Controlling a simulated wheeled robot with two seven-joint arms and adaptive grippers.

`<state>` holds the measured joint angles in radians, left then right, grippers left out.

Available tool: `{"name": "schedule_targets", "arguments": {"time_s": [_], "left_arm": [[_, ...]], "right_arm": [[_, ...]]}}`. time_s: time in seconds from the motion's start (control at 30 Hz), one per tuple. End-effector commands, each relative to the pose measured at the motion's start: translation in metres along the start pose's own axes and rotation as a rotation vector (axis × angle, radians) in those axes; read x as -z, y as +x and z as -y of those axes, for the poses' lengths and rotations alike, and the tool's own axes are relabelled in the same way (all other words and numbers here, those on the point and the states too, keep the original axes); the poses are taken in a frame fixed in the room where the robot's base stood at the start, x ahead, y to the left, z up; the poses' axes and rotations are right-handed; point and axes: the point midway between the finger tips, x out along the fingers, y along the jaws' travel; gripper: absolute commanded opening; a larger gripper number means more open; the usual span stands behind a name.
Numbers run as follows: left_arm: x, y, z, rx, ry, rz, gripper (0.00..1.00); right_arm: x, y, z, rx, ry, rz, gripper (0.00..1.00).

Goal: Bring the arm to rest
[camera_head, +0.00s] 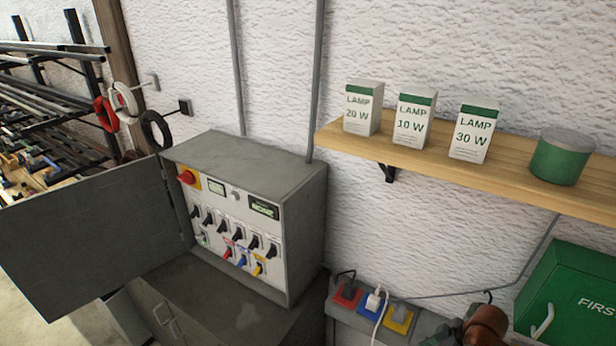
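Neither of my grippers shows clearly in the head view, and no arm comes in from the left. A grey control cabinet (250,165) stands against the wall with its door (85,240) swung open to the left. Its white panel has a red knob (187,177), small displays and rows of black switches (222,225). Red, blue and yellow plugs (242,260) sit along the panel's lower part.
A wooden shelf (480,180) on the right holds three lamp boxes (415,118) and a green tin (562,156). Below are red, blue and yellow sockets (372,304), an unclear brown rounded object (487,325) and a green first-aid box (570,295). Cable coils (124,102) hang left.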

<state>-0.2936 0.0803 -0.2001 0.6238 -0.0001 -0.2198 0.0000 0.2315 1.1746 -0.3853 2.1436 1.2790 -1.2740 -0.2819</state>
Motion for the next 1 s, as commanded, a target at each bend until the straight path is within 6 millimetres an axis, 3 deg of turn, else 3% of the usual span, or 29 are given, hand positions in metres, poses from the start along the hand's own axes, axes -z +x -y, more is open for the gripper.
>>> {"name": "schedule_targets", "arguments": {"time_s": [0.13,0.33,0.5,0.67,1.0], "left_arm": [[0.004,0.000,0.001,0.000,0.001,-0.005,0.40],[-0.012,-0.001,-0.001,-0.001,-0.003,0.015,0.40],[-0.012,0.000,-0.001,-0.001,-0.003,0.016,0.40],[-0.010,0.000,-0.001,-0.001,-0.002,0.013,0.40],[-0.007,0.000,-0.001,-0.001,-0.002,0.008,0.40]], "right_arm": [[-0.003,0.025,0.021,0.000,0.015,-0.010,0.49],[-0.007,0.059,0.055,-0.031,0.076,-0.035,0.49],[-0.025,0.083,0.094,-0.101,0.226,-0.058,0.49],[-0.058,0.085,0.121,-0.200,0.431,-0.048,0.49],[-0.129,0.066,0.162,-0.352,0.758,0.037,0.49]]}}
